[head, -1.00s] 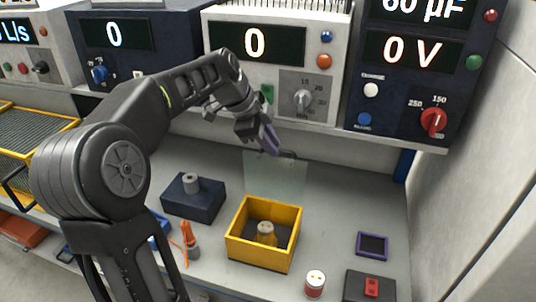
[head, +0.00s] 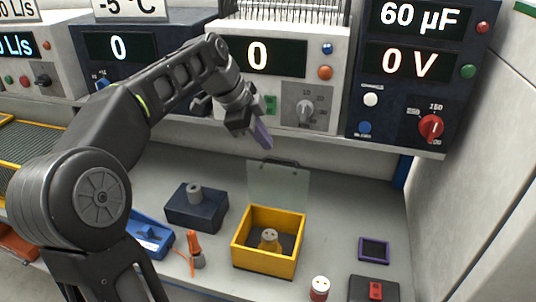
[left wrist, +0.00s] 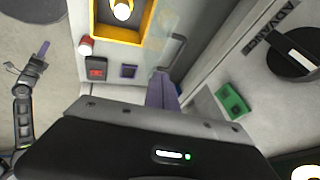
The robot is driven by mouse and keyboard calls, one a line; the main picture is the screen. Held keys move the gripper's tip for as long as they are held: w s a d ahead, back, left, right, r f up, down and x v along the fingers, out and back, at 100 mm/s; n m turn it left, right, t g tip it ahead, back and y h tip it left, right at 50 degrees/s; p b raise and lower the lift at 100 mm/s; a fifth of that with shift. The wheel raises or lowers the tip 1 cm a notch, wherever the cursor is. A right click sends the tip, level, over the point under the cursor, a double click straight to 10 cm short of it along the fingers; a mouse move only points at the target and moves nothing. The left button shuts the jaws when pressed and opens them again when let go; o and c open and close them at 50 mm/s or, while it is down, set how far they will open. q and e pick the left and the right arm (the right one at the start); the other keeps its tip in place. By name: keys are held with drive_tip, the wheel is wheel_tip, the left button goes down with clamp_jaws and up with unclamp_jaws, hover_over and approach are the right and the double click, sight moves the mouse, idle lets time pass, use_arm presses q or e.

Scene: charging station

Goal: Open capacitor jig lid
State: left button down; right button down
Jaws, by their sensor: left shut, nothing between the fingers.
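The capacitor jig is a yellow open-topped box (head: 242,252) on the bench, with a metal capacitor (head: 269,238) standing inside. Its clear lid (head: 278,188) stands raised at the back edge, with a dark handle (head: 280,161) along its top. The jig's yellow rim also shows at the top of the left wrist view (left wrist: 118,36). My left gripper (head: 266,144), with purple fingers, is shut and empty, above and slightly left of the handle, apart from it. My right gripper (left wrist: 43,50) shows only at the left of the left wrist view, too small to read its jaws.
A dark block with a metal cylinder (head: 194,207) stands left of the jig. An orange-handled tool (head: 195,249), a red-and-white capacitor (head: 320,288), a purple-framed pad (head: 373,249) and a dark box with a red socket (head: 375,289) lie around. Instrument panels (head: 279,75) overhang the back.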

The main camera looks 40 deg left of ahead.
use_arm(q)
drive_tip(key=v, duration=0.5)
drive_tip(key=shift+w+a+r, duration=0.15)
drive_tip(key=shift+w+r, duration=0.1)
drive_tip(key=shift+w, duration=0.05)
drive_tip(key=shift+s, duration=0.1)
